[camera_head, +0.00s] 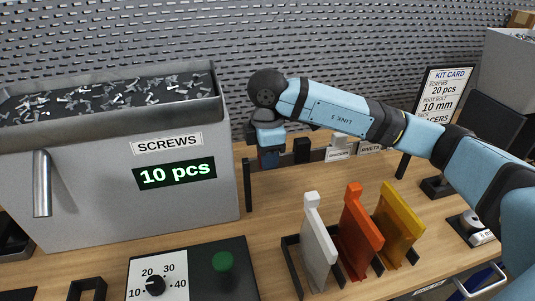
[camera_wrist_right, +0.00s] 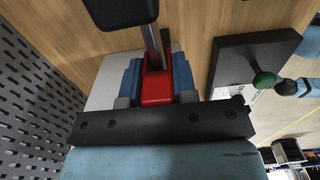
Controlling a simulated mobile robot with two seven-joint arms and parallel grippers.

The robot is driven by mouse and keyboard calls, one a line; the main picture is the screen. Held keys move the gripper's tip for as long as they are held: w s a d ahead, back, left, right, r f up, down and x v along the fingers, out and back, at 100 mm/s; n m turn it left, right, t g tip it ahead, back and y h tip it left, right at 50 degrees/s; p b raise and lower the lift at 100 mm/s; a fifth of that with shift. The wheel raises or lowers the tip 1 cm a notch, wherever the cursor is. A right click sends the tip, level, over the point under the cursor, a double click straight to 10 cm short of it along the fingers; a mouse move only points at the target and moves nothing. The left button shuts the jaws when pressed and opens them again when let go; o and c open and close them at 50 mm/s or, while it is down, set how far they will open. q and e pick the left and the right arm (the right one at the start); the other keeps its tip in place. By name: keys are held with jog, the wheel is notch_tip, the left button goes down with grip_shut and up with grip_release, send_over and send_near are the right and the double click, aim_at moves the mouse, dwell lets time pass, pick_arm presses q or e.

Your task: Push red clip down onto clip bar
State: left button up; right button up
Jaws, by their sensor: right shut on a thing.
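The red clip (camera_wrist_right: 157,88) sits between the two blue fingers of my right gripper (camera_wrist_right: 158,86) in the right wrist view. The fingers are shut on it. In the head view my right gripper (camera_head: 269,157) points down beside the left part of the dark clip bar (camera_head: 320,155), at the back of the bench. The clip is mostly hidden there, and I cannot tell whether it touches the bar. My left gripper is not in view.
A grey screws bin (camera_head: 110,205) stands at the left. A dial panel with a green button (camera_head: 223,261) lies in front. White (camera_head: 318,250), orange-red (camera_head: 358,235) and yellow (camera_head: 400,225) upright pieces stand in a black rack. A perforated wall closes the back.

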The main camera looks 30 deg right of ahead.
jog(key=shift+f, duration=0.2)
jog(key=o, duration=1)
jog(key=shift+r, duration=0.1)
notch_tip(320, 180, up, 14)
jog(key=shift+f+p, duration=0.1)
jog(key=shift+p, duration=0.2)
